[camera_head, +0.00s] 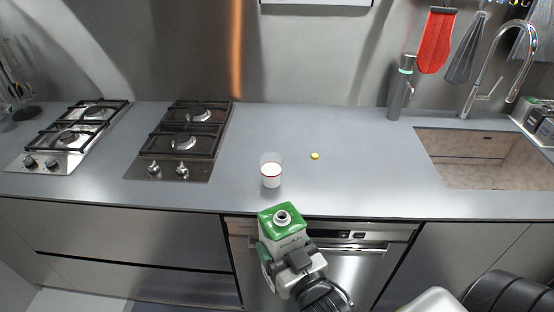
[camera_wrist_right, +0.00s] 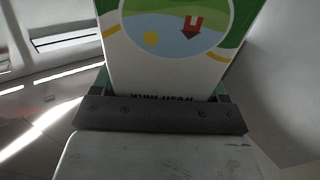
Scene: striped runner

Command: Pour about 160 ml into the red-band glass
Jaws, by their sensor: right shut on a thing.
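The red-band glass (camera_head: 271,181) stands upright on the grey counter near its front edge. White liquid fills its lower part, up to about the red band; the upper part is clear. My right gripper (camera_head: 289,256) is shut on a green and white milk carton (camera_head: 278,229). It holds the carton roughly upright in front of the counter edge, apart from the glass. The carton's round spout is uncapped on top. In the right wrist view the carton (camera_wrist_right: 180,66) sits between the fingers (camera_wrist_right: 160,108). My left gripper is not in view.
A small yellow cap (camera_head: 315,156) lies on the counter right of the glass. Gas hobs (camera_head: 183,143) are at the left. A sink (camera_head: 480,165) and a grey bottle-like object (camera_head: 401,88) are at the right. The counter around the glass is clear.

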